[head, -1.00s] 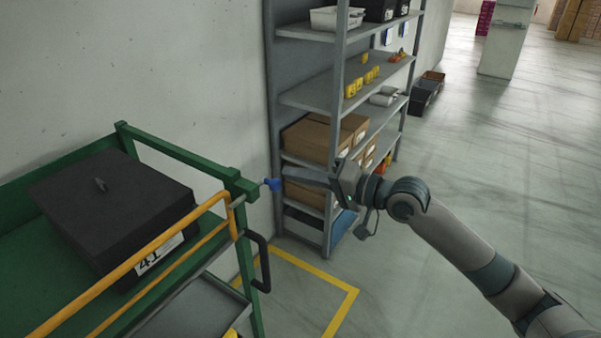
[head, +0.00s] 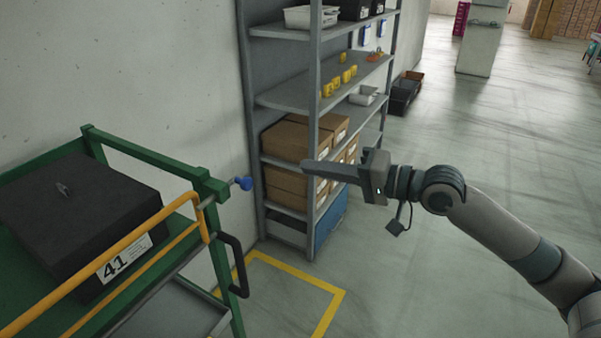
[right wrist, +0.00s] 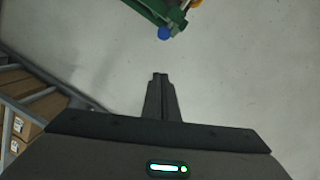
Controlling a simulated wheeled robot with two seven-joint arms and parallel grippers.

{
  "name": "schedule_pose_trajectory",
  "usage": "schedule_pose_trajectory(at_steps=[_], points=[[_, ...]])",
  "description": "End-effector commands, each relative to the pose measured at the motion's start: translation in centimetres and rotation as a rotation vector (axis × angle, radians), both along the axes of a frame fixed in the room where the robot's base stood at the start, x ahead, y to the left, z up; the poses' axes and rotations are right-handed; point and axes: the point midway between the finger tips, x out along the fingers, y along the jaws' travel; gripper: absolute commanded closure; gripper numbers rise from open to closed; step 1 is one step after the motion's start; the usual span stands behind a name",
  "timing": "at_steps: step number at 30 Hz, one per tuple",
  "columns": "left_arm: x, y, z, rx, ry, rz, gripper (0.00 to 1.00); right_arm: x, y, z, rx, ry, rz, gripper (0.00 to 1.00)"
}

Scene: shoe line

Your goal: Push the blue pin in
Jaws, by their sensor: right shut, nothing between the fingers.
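The blue pin (head: 243,183) sticks out to the right from the green post at the corner of the cart (head: 212,190), with a short length of grey shaft showing between its blue head and the post. My right gripper (head: 306,166) is shut and empty, to the right of the pin and clearly apart from it, its fingers pointing left toward it. In the right wrist view the blue head (right wrist: 164,33) shows beyond the shut fingertips (right wrist: 160,76), with a gap between. My left gripper is not in view.
The cart carries a black box (head: 75,215) labelled 41 behind a yellow rail (head: 100,265). A grey shelf rack (head: 315,120) with cartons and yellow parts stands behind my right gripper. Yellow tape (head: 300,278) marks the floor. Open floor lies to the right.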

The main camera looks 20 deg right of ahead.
Motion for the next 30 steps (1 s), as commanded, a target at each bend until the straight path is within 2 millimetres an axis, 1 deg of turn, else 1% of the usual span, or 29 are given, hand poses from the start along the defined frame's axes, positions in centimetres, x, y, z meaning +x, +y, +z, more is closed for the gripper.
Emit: schedule_pose_trajectory(at_steps=[1,7,23,26,29,30], points=[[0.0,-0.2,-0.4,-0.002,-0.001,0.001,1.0,-0.3,-0.3,-0.2,-0.004,0.001,0.0,1.0],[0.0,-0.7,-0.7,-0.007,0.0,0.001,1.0,-0.9,-0.8,0.1,-0.002,0.0,0.001,1.0],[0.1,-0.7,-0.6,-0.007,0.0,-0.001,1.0,-1.0,-0.8,0.2,-0.001,-0.001,0.0,1.0],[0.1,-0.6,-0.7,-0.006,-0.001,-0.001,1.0,-0.7,-1.1,-0.2,-0.002,0.0,-0.007,1.0],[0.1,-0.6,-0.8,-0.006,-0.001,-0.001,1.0,0.3,-1.8,-1.2,-0.009,-0.003,-0.031,1.0],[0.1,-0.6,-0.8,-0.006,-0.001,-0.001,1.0,0.8,-2.3,-2.0,-0.012,-0.003,-0.047,1.0]])
